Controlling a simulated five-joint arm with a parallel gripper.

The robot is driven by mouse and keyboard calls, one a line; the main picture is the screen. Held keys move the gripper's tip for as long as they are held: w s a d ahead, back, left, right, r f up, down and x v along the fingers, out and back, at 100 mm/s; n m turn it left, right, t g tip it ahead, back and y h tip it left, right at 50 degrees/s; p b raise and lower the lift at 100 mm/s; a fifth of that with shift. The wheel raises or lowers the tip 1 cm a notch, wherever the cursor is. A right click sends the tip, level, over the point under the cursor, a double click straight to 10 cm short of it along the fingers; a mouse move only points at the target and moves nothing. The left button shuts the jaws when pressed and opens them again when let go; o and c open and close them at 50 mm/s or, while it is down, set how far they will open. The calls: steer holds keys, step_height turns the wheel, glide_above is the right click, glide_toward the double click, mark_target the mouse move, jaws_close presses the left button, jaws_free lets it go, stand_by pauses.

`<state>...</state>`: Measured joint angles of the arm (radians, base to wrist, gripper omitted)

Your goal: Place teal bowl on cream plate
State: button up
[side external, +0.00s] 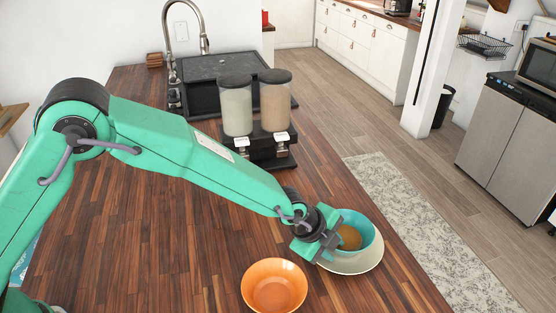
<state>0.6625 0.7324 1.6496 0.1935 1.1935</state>
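The teal bowl (366,230) is at the right front of the wooden counter, with something brownish-orange (350,238) inside it. The cream plate (372,264) shows as a pale rim below and to the right of the bowl. The bowl appears upright and over the plate; whether its base touches the plate is hidden. My gripper (323,247) is at the bowl's left rim and covers part of it. The fingers overlap the rim in this view, but I cannot tell whether they are closed on it.
An orange bowl (274,287) stands on the counter (150,235) just left of the plate. A double dispenser (257,110) stands behind, near a dark sink (205,75) and faucet (182,30). The counter's right edge runs close to the plate. Bare wood lies under my arm.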

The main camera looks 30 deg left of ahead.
steer(key=shift+r, duration=0.1)
steer(key=shift+s+a+r, duration=0.1)
steer(key=shift+s+r, duration=0.1)
steer(key=shift+r, duration=0.35)
steer(key=v, duration=1.1)
steer(key=shift+a, duration=0.15)
steer(key=s+a+r+n+y, duration=0.1)
steer(key=s+a+r+n, duration=0.3)
steer(key=a, duration=0.6)
steer(key=s+a+r+n+y, duration=0.1)
steer(key=a+r+n, duration=0.5)
steer(key=a, duration=0.4)
steer(key=s+a+r+n+y, duration=0.1)
steer(key=s+a+n+y, duration=0.1)
steer(key=s+a+n, duration=0.9)
steer(key=s+a, duration=0.2)
steer(key=s, duration=0.3)
steer(key=shift+a+r+t, duration=0.25)
steer(key=shift+r+t, duration=0.05)
